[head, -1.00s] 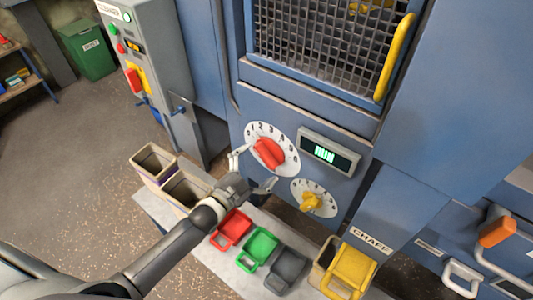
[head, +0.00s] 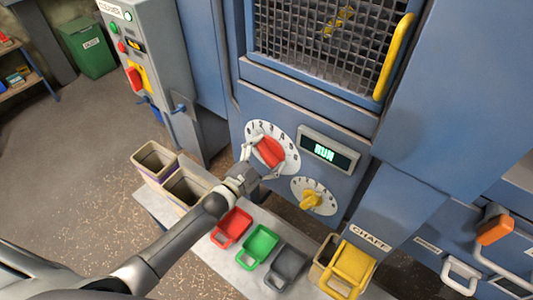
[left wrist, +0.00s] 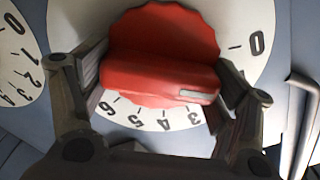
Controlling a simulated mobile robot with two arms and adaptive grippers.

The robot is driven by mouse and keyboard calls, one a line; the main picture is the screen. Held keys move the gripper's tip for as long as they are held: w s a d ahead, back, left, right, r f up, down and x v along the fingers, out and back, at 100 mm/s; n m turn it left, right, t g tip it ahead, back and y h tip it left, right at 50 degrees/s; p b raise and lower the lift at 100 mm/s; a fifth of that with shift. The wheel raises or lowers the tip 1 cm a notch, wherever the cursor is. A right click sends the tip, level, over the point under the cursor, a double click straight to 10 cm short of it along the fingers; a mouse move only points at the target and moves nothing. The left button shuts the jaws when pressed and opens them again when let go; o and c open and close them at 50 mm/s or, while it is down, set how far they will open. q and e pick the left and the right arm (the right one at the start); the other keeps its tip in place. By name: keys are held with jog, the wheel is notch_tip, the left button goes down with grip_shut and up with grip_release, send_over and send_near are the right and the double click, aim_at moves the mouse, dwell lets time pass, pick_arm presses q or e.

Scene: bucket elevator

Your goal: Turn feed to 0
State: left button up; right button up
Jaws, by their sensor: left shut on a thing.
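The red feed knob (head: 269,152) sits on a white numbered dial (head: 292,158) on the blue machine front. My left gripper (head: 262,163) is shut on the red knob, with one finger on each side of its raised bar. In the left wrist view the knob (left wrist: 160,68) fills the space between the fingers. The white mark at its right end sits between the 0 and the 3; a finger hides the numbers there, so I cannot tell the exact setting. My right gripper is not in view.
A smaller dial with a yellow knob (head: 311,200) is at the lower right. A display (head: 328,152) reads RUN. Below, a bench (head: 212,254) holds red (head: 232,227), green (head: 258,246) and dark grey (head: 286,268) buckets. A yellow bucket (head: 350,268) stands by the chaff chute.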

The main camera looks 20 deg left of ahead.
pick_arm(q)
jog(key=shift+n, duration=0.7)
jog(key=n, duration=0.3)
jog(key=shift+n, duration=0.4)
jog(key=o, duration=0.9)
jog(key=shift+o, duration=0.2)
jog(key=shift+a, duration=0.1)
jog(key=v, duration=1.2)
jog(key=shift+s, duration=0.1)
